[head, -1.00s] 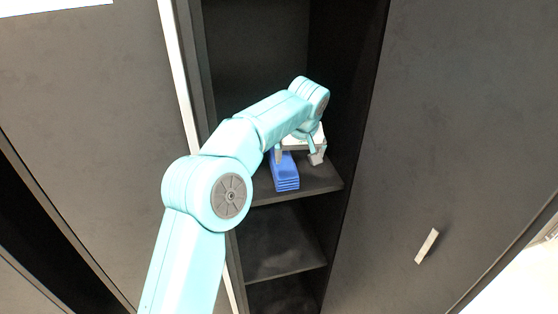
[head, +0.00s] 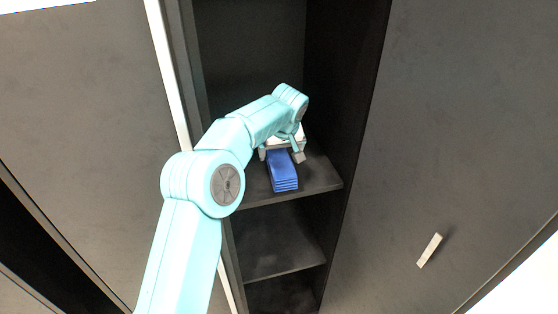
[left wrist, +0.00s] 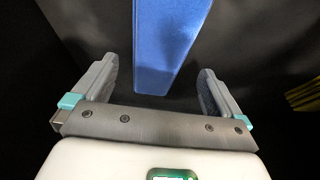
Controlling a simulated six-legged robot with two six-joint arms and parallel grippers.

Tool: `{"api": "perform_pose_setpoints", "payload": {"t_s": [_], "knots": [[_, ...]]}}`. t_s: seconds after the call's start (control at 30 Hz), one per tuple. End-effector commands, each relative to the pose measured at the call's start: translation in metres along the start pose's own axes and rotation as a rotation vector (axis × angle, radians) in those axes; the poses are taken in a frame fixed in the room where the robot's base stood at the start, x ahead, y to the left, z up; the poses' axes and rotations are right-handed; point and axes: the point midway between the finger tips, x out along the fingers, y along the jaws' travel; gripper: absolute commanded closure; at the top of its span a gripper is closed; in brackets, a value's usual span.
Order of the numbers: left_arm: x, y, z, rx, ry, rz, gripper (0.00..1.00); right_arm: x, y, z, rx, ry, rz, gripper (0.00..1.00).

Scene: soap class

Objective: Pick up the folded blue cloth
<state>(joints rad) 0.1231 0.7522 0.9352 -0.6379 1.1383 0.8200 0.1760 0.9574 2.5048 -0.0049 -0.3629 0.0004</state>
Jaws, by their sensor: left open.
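The folded blue cloth (head: 283,172) lies on the upper visible shelf of the dark cabinet in the head view, its layered edge facing the front. My left gripper (head: 281,156) is over the back part of the cloth, with its fingers apart on either side. In the left wrist view the cloth (left wrist: 165,45) runs down from the top, its near end between the two fingers of the open left gripper (left wrist: 160,90). I cannot tell how far above the shelf the fingertips are. My right gripper is not in view.
The cloth's shelf (head: 318,178) has free room to the right. A lower shelf (head: 275,257) is empty. The cabinet's right side wall (head: 345,110) and a pale vertical edge (head: 172,75) on the left bound the opening. Something yellow (left wrist: 305,95) shows at the right of the left wrist view.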

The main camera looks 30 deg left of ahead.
Motion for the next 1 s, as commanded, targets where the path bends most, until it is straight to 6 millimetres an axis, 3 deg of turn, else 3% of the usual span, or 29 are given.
{"api": "perform_pose_setpoints", "payload": {"t_s": [0.17, 0.33, 0.5, 0.73, 0.77, 0.93, 1.0], "knots": [[0.013, 0.000, -0.002, -0.001, 0.000, -0.001, 0.00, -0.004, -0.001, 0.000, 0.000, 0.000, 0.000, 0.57], [0.038, 0.003, -0.008, 0.000, -0.002, -0.002, 0.00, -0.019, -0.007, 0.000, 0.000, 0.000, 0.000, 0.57], [0.060, 0.003, -0.008, 0.000, 0.000, 0.000, 0.00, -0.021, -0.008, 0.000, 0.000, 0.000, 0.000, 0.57], [0.063, 0.003, -0.008, 0.000, 0.001, 0.001, 0.00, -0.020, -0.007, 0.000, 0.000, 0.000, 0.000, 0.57], [0.063, 0.003, -0.008, 0.000, 0.001, 0.001, 0.03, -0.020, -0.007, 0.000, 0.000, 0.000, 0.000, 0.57], [0.063, 0.003, -0.008, 0.000, 0.001, 0.001, 0.59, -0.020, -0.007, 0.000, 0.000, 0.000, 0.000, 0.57], [0.063, 0.003, -0.008, 0.000, 0.001, 0.001, 0.59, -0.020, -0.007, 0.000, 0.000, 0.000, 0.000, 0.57]]}}
